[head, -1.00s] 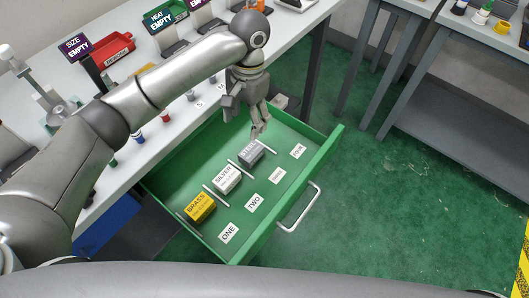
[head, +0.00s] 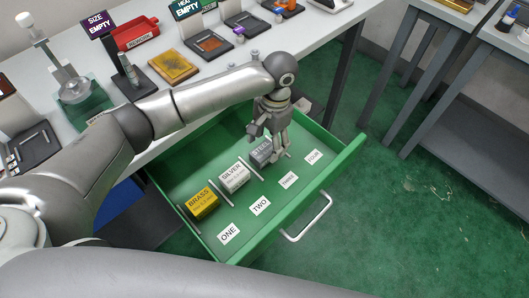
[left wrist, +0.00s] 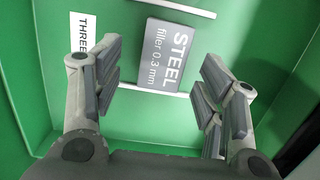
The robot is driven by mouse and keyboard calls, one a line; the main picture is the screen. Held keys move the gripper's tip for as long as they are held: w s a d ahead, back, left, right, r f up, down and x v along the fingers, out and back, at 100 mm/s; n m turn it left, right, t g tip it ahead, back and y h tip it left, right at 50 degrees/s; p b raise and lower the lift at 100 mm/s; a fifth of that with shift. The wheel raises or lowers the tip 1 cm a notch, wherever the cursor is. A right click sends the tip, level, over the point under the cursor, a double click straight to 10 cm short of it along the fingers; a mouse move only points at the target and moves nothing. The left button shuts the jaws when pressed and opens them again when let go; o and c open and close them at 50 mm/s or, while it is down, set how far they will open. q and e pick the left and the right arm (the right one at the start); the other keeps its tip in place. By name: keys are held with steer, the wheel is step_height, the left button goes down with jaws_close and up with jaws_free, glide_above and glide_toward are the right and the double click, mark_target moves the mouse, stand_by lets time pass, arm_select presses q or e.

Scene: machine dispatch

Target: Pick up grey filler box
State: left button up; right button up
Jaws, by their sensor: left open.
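The grey filler box (head: 262,153), labelled STEEL, lies in the open green drawer (head: 330,164) between two white dividers. In the left wrist view the grey box (left wrist: 166,55) lies beyond the fingers, with its label facing up. My left gripper (head: 271,148) is at the box in the head view, and its fingers hide part of the box. In the left wrist view my left gripper (left wrist: 160,80) is open and empty, its fingers spread wide to either side of the box. My right gripper is not in view.
A silver box (head: 234,178) and a yellow brass box (head: 202,203) lie in the same drawer. Labels ONE to FOUR lie along its front. The white bench (head: 165,105) carries a red tray (head: 138,32) and other stands. Green floor is clear at the right.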

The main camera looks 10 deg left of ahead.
mark_target(264, 150)
arm_select(q)
steer(key=shift+s+a+f, duration=0.2)
steer(key=shift+f, duration=0.75)
steer(key=shift+s+a+f, duration=0.15)
steer(key=shift+f, duration=0.8)
steer(key=c, duration=1.1)
